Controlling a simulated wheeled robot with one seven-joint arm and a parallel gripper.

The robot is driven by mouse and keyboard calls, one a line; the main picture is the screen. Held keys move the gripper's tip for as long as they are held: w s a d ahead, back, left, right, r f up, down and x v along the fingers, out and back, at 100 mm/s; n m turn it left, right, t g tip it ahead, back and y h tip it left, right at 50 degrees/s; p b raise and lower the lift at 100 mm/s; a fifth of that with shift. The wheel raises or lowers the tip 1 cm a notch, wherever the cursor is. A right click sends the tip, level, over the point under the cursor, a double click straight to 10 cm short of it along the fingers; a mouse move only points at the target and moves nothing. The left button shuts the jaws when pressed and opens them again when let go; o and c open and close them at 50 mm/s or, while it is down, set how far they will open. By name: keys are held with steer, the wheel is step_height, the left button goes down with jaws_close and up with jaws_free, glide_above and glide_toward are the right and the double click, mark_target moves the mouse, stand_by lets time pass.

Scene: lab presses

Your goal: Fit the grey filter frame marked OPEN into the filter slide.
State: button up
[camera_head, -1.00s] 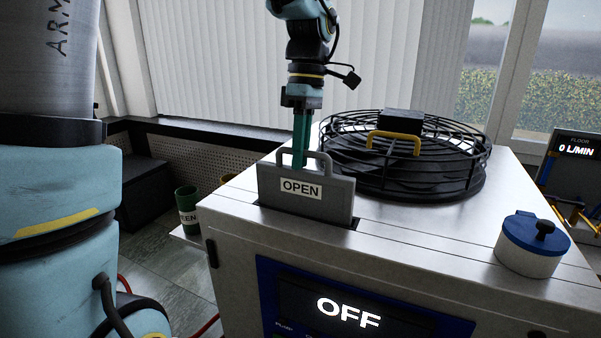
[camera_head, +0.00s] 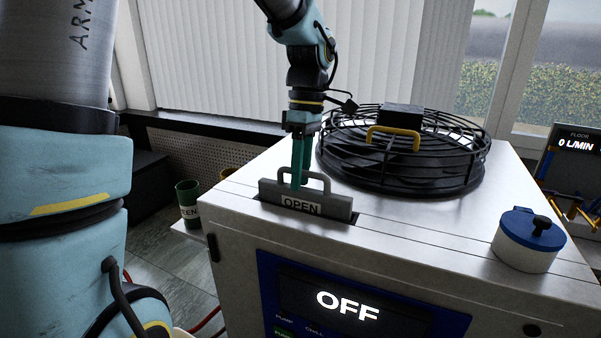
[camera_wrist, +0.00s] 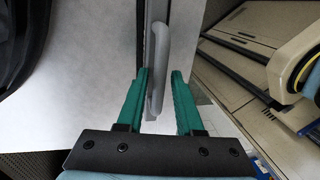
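The grey filter frame (camera_head: 335,207) marked OPEN stands upright in the slot of the filter slide (camera_head: 355,217), on the top of the white machine. Its lower part is hidden in the slot, and the lower edge of the OPEN label is close to the machine top. My gripper (camera_head: 297,183) reaches down from above to the looped handle.
A black round fan guard (camera_head: 405,165) with a yellow handle stands behind the frame. A white pot with a blue lid (camera_head: 530,238) is at the right. The machine's display (camera_head: 350,305) reads OFF. A green cup (camera_head: 188,205) stands at the left, below the machine top.

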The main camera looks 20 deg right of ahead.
steer(key=shift+o, duration=0.6)
steer(key=shift+r, duration=0.1)
step_height(320, 180, up, 12)
steer(key=w+d+b, duration=0.1)
steer(key=b, duration=0.1)
steer(key=shift+w+d, duration=0.35)
steer(key=shift+w, duration=0.05)
